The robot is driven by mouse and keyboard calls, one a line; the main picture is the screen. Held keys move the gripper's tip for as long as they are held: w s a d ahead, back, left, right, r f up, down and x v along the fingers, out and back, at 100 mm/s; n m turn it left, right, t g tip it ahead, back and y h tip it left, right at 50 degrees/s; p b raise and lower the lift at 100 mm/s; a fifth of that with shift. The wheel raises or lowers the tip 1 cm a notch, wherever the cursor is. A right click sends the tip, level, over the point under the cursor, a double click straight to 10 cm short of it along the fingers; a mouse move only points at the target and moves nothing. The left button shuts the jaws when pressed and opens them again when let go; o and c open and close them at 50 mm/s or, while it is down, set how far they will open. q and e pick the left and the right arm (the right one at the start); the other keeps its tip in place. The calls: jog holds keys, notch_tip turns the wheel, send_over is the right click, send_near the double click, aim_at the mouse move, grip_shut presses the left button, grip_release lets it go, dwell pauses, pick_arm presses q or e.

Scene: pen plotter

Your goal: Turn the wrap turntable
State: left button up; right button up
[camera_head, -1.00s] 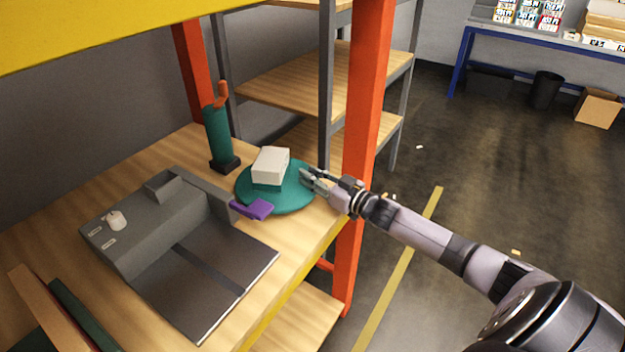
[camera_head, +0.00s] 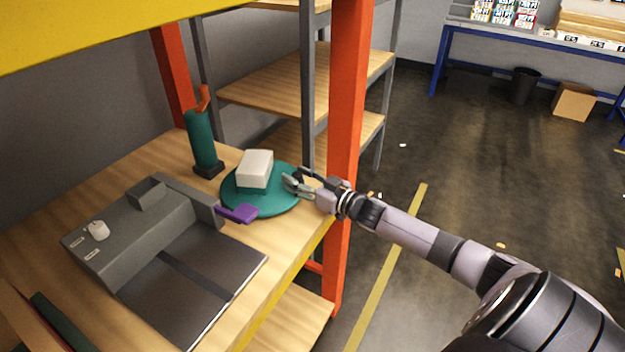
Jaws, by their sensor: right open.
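The wrap turntable is a round green disc (camera_head: 272,200) on the wooden bench, with a purple handle (camera_head: 238,212) sticking out at its front left. My right gripper (camera_head: 288,181) reaches in from the right, over the disc's right part, beside the box. Its fingers are apart and hold nothing. I cannot tell whether they touch the disc. My left gripper is not in view.
A grey machine with a dark flat bed (camera_head: 190,285) lies left of the turntable. A green cylinder with an orange top (camera_head: 202,142) stands behind it. An orange post (camera_head: 345,120) rises close by my right wrist. Bare bench (camera_head: 285,232) shows in front of the disc.

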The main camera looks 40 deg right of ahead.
jog(key=v, duration=1.1)
jog(key=shift+s, duration=0.35)
jog(key=shift+d, duration=0.1)
jog(key=shift+c, duration=0.5)
